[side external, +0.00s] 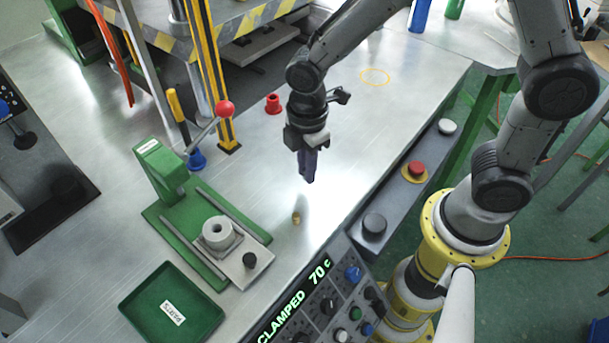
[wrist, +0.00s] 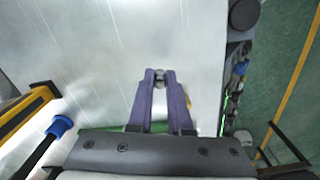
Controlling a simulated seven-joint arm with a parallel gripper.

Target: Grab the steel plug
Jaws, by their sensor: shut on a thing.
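My gripper (side external: 307,180) points down above the bare steel table, right of the green fixture. In the wrist view, its two purple fingers (wrist: 160,78) are drawn together on a small grey metal piece, the steel plug (wrist: 159,83), held between the tips. Most of the plug is hidden by the fingers, and I cannot make it out in the side view. A small brass plug (side external: 296,217) stands on the table just below and left of the fingertips.
The green clamp fixture (side external: 160,170) carries a round grey mould (side external: 218,233). A green parts tray (side external: 147,306) lies in front. A control panel (side external: 325,310) edges the table. A red cup (side external: 273,103) and a red-knobbed lever (side external: 224,108) stand behind.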

